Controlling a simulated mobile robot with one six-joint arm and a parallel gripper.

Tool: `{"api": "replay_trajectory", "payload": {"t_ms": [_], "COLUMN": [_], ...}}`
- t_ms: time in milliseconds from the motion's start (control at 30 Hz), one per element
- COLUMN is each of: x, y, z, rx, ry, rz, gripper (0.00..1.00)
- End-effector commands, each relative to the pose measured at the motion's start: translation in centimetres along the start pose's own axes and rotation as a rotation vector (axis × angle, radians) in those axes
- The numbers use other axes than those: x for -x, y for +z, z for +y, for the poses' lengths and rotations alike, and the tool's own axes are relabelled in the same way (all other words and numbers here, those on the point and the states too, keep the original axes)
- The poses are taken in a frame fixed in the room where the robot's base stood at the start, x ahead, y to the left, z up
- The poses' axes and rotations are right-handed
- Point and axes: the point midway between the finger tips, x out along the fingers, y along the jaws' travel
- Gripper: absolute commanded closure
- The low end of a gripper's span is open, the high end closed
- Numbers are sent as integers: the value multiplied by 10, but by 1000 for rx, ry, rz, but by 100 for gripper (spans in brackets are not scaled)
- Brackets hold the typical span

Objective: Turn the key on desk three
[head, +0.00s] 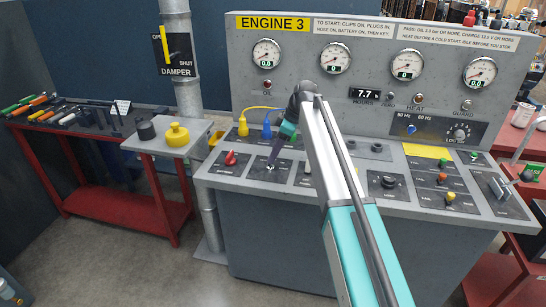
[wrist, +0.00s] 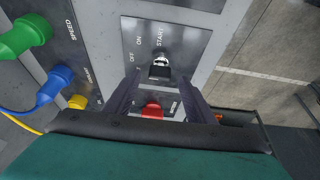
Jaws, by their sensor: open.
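The desk marked ENGINE 3 (head: 232,183) stands in the middle of the head view. Its key switch (wrist: 160,65) sits on a dark plate marked OFF, ON and START in the wrist view. The key shows as a small dark and silver piece there. My gripper (wrist: 160,77) is open, with one finger on each side of the key. I cannot tell whether either finger touches it.
A red battery knob (head: 231,158) is just left of the key and shows between my fingers in the wrist view (wrist: 152,110). Yellow (head: 243,127) and blue plugs (head: 267,130) with cables stand behind.

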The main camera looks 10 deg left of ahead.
Motion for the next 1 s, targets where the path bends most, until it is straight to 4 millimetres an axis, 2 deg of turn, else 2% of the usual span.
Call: {"api": "replay_trajectory", "payload": {"t_ms": [600,800,1000], "x": [91,104,106], "y": [0,0,0], "z": [1,0,0], "rx": [0,0,1], "ry": [2,0,0], "rz": [2,2,1], "gripper": [50,50,50]}}
